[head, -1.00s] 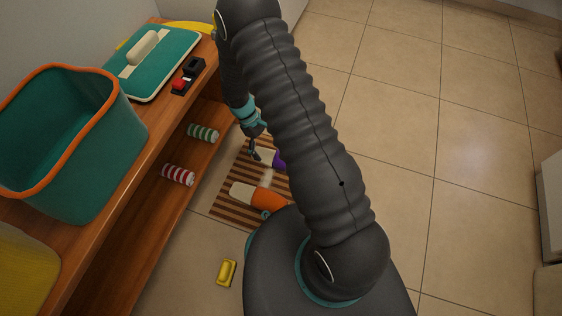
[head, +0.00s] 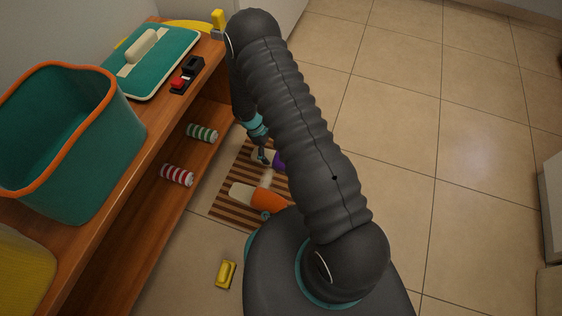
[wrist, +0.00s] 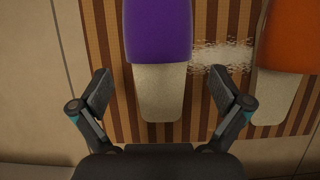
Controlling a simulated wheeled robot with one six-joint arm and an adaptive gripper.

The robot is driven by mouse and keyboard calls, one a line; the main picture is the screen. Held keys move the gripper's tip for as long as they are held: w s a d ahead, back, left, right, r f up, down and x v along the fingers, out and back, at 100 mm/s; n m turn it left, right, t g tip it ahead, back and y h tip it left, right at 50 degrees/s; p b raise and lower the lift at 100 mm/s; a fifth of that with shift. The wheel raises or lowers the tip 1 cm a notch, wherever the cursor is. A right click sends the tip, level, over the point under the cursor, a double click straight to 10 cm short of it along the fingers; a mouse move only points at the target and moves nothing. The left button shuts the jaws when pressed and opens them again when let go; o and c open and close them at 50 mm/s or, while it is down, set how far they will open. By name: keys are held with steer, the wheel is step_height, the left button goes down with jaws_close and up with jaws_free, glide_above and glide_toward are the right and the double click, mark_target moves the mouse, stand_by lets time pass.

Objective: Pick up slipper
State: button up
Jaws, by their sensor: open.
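A slipper with a purple upper and a pale sole (wrist: 160,95) lies on a brown striped mat (wrist: 107,30) on the floor. In the head view the purple slipper (head: 279,160) is partly hidden by my arm. An orange slipper (wrist: 280,90) lies to its right in the wrist view; it also shows in the head view (head: 268,198). My gripper (wrist: 160,92) is open, with one finger on each side of the purple slipper's pale heel end. Both fingers look apart from it. In the head view my gripper (head: 262,156) is over the mat at that slipper.
A wooden shelf (head: 150,165) stands left of the mat, bearing a green bin (head: 110,150) and a green lidded item (head: 165,70). Striped rolls (head: 177,175) sit on its lower level. A yellow object (head: 226,273) lies on the floor.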

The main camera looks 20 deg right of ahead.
mark_target(277, 158)
steer(key=shift+b+x, duration=0.4)
steer(key=shift+x, duration=2.2)
steer(key=c, duration=1.2)
steer(key=shift+r, duration=0.1)
steer(key=shift+r, duration=0.6)
step_height(277, 158, up, 3)
steer(key=shift+w+f+p, duration=0.1)
steer(key=shift+p, duration=0.35)
steer(key=s+d+r, duration=0.2)
steer(key=d, duration=0.1)
steer(key=s+d+r, duration=0.2)
steer(key=d, duration=0.1)
steer(key=s+d+r+p, duration=0.1)
steer(key=s+d+r, duration=0.1)
steer(key=d+r, duration=0.1)
steer(key=shift+d, duration=0.6)
